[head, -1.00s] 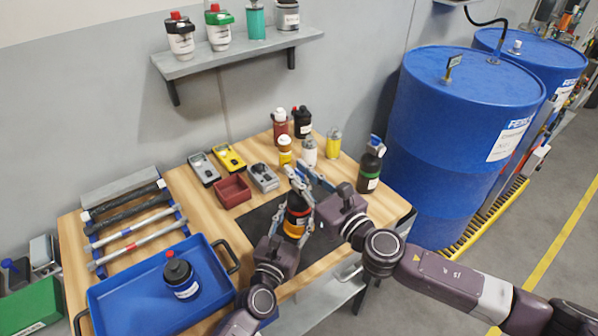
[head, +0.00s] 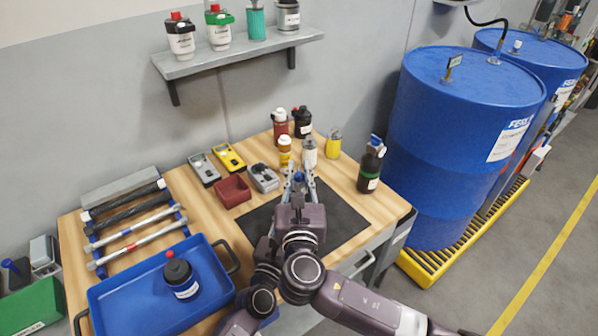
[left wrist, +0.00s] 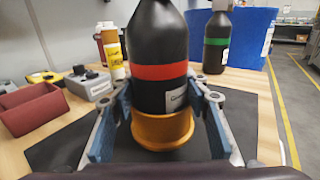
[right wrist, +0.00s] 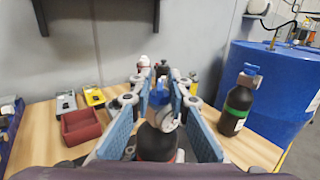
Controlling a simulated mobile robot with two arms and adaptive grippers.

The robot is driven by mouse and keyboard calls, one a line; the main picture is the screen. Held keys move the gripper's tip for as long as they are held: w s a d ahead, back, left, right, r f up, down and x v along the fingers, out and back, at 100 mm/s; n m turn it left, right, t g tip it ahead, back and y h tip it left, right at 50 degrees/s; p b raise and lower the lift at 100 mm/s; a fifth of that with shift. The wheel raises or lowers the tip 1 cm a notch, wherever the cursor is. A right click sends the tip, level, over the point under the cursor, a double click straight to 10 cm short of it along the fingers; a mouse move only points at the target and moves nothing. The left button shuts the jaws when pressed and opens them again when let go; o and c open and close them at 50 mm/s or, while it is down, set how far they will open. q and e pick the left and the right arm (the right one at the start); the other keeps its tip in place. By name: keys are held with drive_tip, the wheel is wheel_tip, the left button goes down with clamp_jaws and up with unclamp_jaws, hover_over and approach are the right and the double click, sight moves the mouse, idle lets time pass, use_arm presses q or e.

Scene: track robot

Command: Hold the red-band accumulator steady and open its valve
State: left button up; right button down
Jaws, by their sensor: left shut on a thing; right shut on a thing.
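The red-band accumulator (left wrist: 159,40) is a dark bottle with a red band, upright in an orange holder (left wrist: 160,132) in the left wrist view. My left gripper (left wrist: 163,100) is shut on its lower body, a finger on each side. In the head view the bottle and left fingers are hidden behind my right gripper (head: 300,172). My right gripper is above the bottle and shut on its blue valve (right wrist: 159,93). In the right wrist view the bottle's dark shoulder (right wrist: 155,146) and a round gauge (right wrist: 168,118) show between the fingers.
A green-band bottle (head: 370,168) stands right of the dark mat (head: 345,222). Small bottles, meters and a red bin (head: 233,191) stand behind. A blue tray (head: 130,292) with a black bottle is at left. Blue drums (head: 455,150) stand beyond the table's right edge.

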drive_tip(key=shift+m+h, duration=0.3)
drive_tip(key=shift+h, duration=0.2)
drive_tip(key=c, duration=1.8)
unclamp_jaws()
drive_tip(key=shift+s, duration=0.1)
drive_tip(key=s, duration=1.2)
drive_tip(key=shift+a, duration=0.15)
drive_tip(key=shift+w, duration=0.1)
